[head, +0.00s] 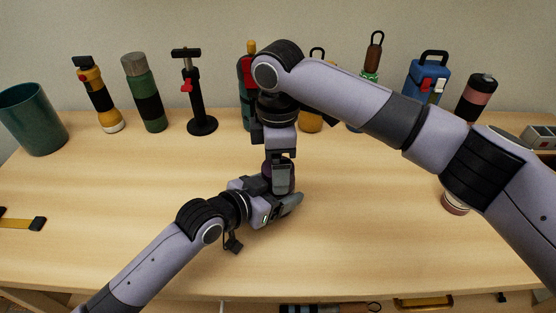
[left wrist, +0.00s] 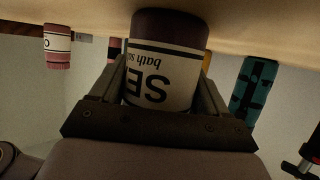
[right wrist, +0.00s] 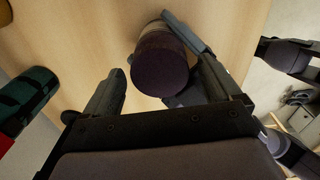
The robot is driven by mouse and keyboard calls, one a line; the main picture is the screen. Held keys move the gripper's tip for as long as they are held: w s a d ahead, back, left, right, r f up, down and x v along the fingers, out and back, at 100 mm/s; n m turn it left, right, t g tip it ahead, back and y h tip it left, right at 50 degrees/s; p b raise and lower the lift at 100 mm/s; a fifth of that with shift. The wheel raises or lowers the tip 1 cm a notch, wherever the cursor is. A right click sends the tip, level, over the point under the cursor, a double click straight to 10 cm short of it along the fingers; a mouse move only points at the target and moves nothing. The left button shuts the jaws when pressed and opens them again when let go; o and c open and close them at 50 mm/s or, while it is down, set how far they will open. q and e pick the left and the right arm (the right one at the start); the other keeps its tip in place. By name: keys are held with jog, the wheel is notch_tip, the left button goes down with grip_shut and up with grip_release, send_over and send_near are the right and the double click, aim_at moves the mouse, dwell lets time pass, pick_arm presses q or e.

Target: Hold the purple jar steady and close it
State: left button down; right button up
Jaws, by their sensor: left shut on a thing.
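The purple jar stands on the table, mostly hidden by my grippers in the head view (head: 266,171). In the left wrist view, upside down, the jar (left wrist: 160,78) shows a white label with dark letters and a dark purple end. My left gripper (head: 284,196) is shut around its side. My right gripper (right wrist: 162,68) points down from above, open, with its fingers on either side of the jar's dark purple round top. Small gaps show between these fingers and the top. I cannot tell whether that top is a separate lid or how tightly it sits.
A teal bin (head: 34,120) stands at the left. Flashlights (head: 99,95), bottles (head: 146,93) and a blue container (head: 427,78) line the back of the table. Another jar (head: 454,203) is partly hidden by my right arm. The front middle of the table is clear.

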jog(key=shift+r, duration=2.3)
jog(key=shift+c, duration=0.5)
jog(key=shift+r+n, duration=1.7)
jog(key=shift+r, duration=0.05)
jog(key=shift+f, duration=0.1)
jog(key=shift+f, duration=3.95)
